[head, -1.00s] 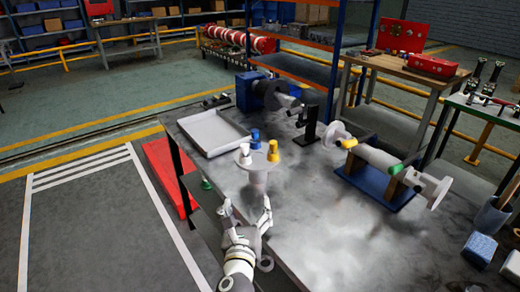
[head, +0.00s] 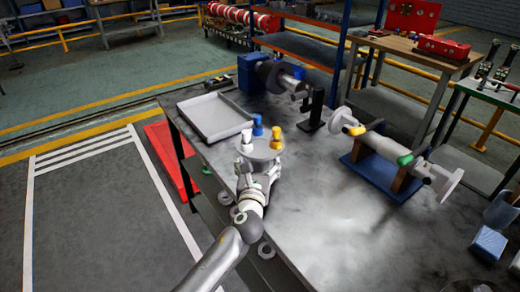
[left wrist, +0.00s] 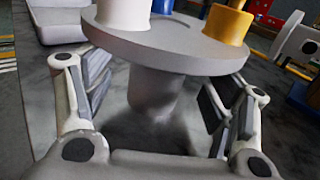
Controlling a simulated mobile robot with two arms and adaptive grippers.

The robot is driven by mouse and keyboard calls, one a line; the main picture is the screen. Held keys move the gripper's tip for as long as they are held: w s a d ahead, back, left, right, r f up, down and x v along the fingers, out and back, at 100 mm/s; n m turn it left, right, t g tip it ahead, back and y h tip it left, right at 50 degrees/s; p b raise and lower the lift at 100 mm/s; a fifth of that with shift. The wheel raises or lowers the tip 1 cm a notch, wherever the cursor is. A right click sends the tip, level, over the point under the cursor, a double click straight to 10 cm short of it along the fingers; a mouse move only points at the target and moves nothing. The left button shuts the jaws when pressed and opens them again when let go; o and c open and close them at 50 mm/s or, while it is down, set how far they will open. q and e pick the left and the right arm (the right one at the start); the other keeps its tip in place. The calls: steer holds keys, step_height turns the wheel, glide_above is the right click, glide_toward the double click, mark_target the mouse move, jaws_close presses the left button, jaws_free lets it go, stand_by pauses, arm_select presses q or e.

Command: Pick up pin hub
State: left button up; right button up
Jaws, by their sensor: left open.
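The pin hub is a grey round disc (head: 262,151) on a thick stem, standing upright on the grey workbench (head: 330,235). White (head: 246,140), blue (head: 257,126) and yellow (head: 276,138) pins stand on the disc. My left gripper (head: 256,178) is at the stem, below the disc, and hides most of the stem in the head view. In the left wrist view the disc (left wrist: 170,50) spans the top. The stem (left wrist: 154,94) is between the open fingers, with a visible gap on each side. My right gripper is not in view.
A shallow grey tray (head: 213,118) lies behind the hub to the left. A black stand (head: 313,108) is behind it to the right. A shaft assembly on a blue base (head: 378,182) stands further right. The bench front right of my arm is clear.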

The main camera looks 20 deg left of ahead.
arm_select(q)
steer(key=shift+w+a+f, duration=0.1)
steer(key=shift+w+a, duration=0.1)
steer(key=shift+w, duration=1.1)
steer(key=c, duration=1.2)
jaws_close()
steer(key=shift+w+r, duration=0.15)
steer(key=shift+r, duration=0.15)
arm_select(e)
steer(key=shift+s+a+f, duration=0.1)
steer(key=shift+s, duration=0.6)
